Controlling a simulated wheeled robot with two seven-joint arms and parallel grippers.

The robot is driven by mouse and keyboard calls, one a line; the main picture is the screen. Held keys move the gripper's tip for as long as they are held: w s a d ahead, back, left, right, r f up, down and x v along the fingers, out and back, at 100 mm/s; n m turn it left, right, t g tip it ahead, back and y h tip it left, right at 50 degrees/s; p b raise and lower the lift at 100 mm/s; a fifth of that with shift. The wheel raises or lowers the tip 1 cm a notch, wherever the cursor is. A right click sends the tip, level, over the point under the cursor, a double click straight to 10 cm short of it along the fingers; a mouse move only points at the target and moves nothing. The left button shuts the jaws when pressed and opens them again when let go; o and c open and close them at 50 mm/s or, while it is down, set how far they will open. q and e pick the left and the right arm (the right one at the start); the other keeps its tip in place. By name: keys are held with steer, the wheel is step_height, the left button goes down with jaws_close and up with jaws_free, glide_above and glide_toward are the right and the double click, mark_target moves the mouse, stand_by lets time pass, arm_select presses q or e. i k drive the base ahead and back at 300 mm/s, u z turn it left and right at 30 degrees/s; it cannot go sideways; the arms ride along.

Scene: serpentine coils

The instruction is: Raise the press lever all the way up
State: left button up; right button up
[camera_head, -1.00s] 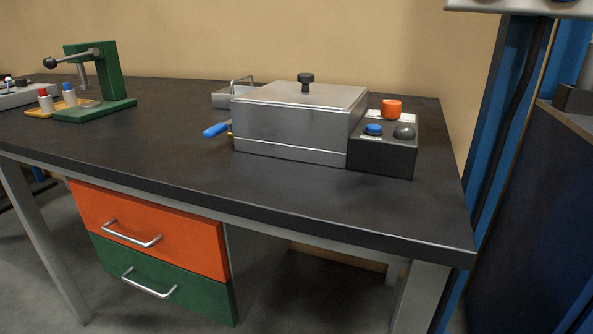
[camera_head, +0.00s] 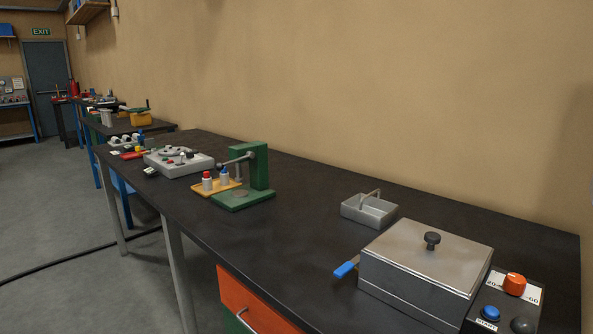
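The green press (camera_head: 258,170) stands upright on the dark workbench, left of the picture's middle. Its grey lever (camera_head: 236,159) sticks out to the left from the upper part of the frame and slopes slightly down to a dark ball knob (camera_head: 220,164). Neither of my grippers is in view, and nothing touches the lever.
Red-capped (camera_head: 207,182) and blue-capped (camera_head: 225,178) bottles stand on a yellow tray (camera_head: 206,191) beside the press. A grey control unit (camera_head: 168,163) lies further left. A metal box (camera_head: 415,275) and grey basket (camera_head: 357,210) stand right.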

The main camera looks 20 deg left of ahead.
mark_target(219, 166)
steer(key=u, duration=2.55)
steer(key=i, duration=0.65)
steer(key=z, duration=0.95)
